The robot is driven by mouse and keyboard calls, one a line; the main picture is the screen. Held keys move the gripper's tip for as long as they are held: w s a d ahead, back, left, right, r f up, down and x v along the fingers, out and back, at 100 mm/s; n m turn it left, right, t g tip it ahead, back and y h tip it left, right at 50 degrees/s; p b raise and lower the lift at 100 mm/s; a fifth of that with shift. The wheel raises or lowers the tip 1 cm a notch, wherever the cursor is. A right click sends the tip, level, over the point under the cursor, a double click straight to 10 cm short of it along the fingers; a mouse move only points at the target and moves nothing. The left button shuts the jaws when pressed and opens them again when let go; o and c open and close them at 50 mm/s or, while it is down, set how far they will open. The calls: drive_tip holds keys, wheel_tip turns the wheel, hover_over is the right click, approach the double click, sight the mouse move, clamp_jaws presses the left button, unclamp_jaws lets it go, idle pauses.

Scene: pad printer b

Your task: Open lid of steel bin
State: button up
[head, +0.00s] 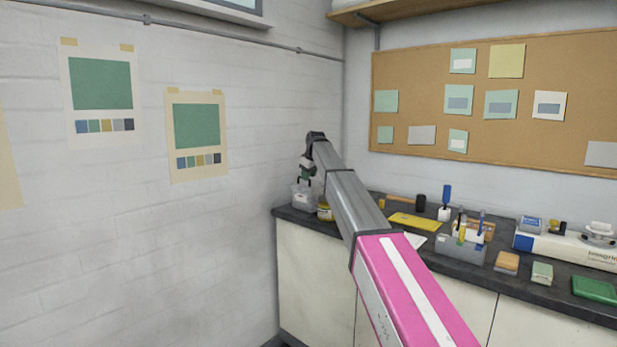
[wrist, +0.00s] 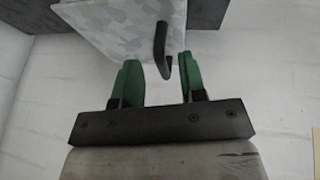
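The steel bin (head: 303,200) stands at the far left end of the dark counter, in the corner by the white wall. In the wrist view its mottled grey face (wrist: 115,27) is at the top, with a black bent handle (wrist: 160,42) sticking out. My gripper (wrist: 157,64) has two green fingers, spread apart. The handle's end shows in the gap between them, nearer the right finger; I cannot tell whether they touch. In the head view my gripper (head: 306,178) is just above the bin, small and partly hidden by my arm. The bin looks closed.
A yellow jar (head: 324,210) stands right beside the bin. Further right on the counter (head: 545,292) are a yellow sheet (head: 415,222), a grey tool caddy (head: 460,248) and several small blocks. The white brick wall (head: 250,110) is close on the left.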

drive_tip(key=shift+w+f, duration=0.1)
drive_tip(key=shift+f, duration=0.15)
clamp_jaws()
drive_tip(key=shift+r, duration=0.15)
